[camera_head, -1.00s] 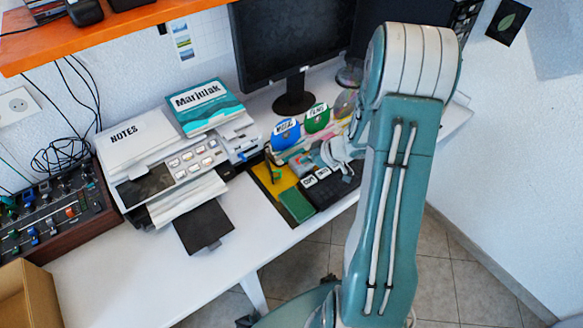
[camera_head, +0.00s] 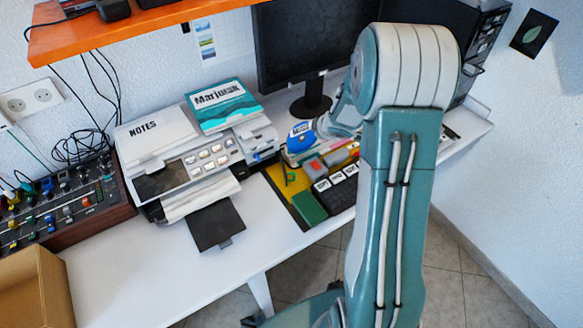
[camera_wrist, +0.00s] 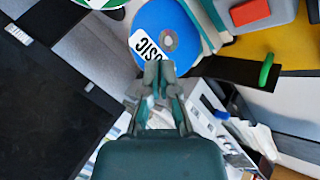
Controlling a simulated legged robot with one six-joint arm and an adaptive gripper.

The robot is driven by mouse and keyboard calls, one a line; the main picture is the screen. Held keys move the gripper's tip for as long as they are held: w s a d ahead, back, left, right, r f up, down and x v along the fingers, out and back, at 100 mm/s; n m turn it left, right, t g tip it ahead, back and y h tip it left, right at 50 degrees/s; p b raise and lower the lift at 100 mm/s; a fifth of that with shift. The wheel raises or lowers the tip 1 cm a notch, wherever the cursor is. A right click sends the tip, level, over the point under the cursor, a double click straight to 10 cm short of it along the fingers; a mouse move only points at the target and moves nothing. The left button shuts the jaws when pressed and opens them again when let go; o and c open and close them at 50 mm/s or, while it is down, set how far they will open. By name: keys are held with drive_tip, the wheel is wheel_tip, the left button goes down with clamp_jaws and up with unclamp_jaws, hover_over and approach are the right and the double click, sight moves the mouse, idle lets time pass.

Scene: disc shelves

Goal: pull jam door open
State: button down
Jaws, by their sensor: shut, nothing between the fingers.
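A white printer (camera_head: 185,165) stands on the desk with its dark front tray (camera_head: 215,224) folded out. I cannot pick out the jam door for certain; the printer's right side, at the dark gap, is partly in shadow. My gripper is mostly hidden behind my arm in the head view. In the wrist view my gripper (camera_wrist: 158,72) is shut and empty, its fingertips in front of the blue disc's lower edge. I cannot tell whether they touch it.
The blue disc (camera_head: 301,136) stands right of the printer, near the monitor (camera_head: 306,50). A teal book (camera_head: 222,107) rests on the printer. An orange shelf (camera_head: 150,22) hangs above.

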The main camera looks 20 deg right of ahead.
drive_tip(key=w+a+r+n+h, duration=0.1)
drive_tip(key=w+r+h, duration=0.1)
drive_tip(key=n+g, duration=0.5)
drive_tip(key=g, duration=0.3)
approach(290, 173)
drive_tip(key=a+r, duration=0.3)
drive_tip(key=r, duration=0.1)
drive_tip(key=shift+y, duration=0.3)
drive_tip(key=f, duration=0.3)
drive_tip(key=d+f, duration=0.1)
drive_tip(key=f, duration=0.5)
drive_tip(key=shift+s+d+f, duration=0.2)
drive_tip(key=shift+d+f, duration=0.05)
drive_tip(key=shift+f, duration=0.15)
drive_tip(key=d, duration=0.1)
drive_tip(key=d+f, duration=0.1)
drive_tip(key=d, duration=0.1)
drive_tip(key=shift+w+f, duration=0.1)
drive_tip(key=shift+f, duration=0.1)
drive_tip(key=shift+d+f, duration=0.15)
drive_tip(key=shift+d, duration=0.05)
drive_tip(key=shift+n, duration=0.3)
